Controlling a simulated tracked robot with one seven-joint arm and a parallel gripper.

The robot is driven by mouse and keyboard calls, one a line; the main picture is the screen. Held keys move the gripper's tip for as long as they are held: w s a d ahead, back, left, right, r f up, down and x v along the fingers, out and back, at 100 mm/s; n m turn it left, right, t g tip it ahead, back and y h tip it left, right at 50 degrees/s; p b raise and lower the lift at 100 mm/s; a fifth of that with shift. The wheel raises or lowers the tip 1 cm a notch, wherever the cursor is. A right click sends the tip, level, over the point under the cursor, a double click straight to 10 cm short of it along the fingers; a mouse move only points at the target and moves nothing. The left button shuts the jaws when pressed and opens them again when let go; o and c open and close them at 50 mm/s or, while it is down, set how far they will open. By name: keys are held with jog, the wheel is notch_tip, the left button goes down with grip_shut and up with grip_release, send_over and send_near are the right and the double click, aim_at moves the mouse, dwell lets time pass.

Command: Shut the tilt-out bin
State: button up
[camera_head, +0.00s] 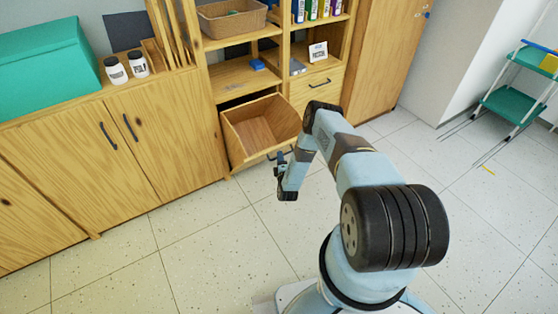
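The tilt-out bin (262,128) is a wooden bin in the lower part of the shelf unit. It is tilted out, and its empty-looking inside shows from above. A dark handle shows near its front top edge. My gripper (281,161) is at the bin's front, close to that handle, with my arm reaching in from the lower right. The fingers are small and dark here, so I cannot tell whether they are open or shut, or whether they touch the handle.
A closed drawer (316,85) is right of the bin. Closed cabinet doors (130,135) are at left, with white jars (116,70) and a teal box (45,68) on top. A tall wooden door (385,50) and a green cart (515,104) are at right.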

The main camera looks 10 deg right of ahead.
grip_shut()
dwell(0.3)
jog(key=shift+s, duration=0.1)
